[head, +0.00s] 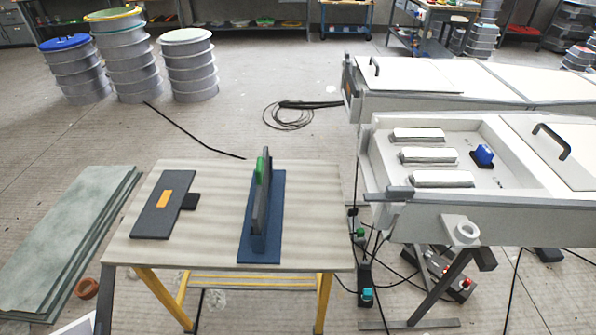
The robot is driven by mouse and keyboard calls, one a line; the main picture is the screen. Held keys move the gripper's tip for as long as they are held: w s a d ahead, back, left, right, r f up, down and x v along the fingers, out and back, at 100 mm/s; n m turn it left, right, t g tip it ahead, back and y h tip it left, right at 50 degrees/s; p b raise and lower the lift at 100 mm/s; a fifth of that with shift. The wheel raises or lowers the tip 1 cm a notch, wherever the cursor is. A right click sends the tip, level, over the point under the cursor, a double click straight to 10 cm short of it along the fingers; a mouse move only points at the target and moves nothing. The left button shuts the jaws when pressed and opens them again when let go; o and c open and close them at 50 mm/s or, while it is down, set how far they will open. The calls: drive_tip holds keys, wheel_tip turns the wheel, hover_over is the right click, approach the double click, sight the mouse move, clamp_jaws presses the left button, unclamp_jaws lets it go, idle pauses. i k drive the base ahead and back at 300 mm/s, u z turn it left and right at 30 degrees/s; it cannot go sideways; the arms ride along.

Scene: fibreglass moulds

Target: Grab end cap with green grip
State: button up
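The end cap with the green grip (264,205) is a dark, thin plate standing upright on the wooden-topped table (218,215). Its green grip (260,170) shows on the plate's left face, near the far end. The plate stands in a dark blue holder (273,240), whose base lies flat on the right part of the table. The lower part of the plate is hidden by the holder. My gripper is not in view.
A dark plate with an orange grip (165,198) lies flat on the table's left. White moulds (475,205) stand at right, one with an open recess holding several pale blocks and a blue-handled piece (484,155). Grey sheets (70,240) lie left. Cables cross the floor.

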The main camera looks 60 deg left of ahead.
sight(263, 174)
drive_tip(key=u, duration=0.3)
drive_tip(key=k, duration=1.4)
drive_tip(key=u, duration=1.5)
drive_tip(key=i, duration=1)
drive_tip(key=u, duration=0.05)
drive_tip(key=k, duration=0.35)
drive_tip(key=z, duration=0.05)
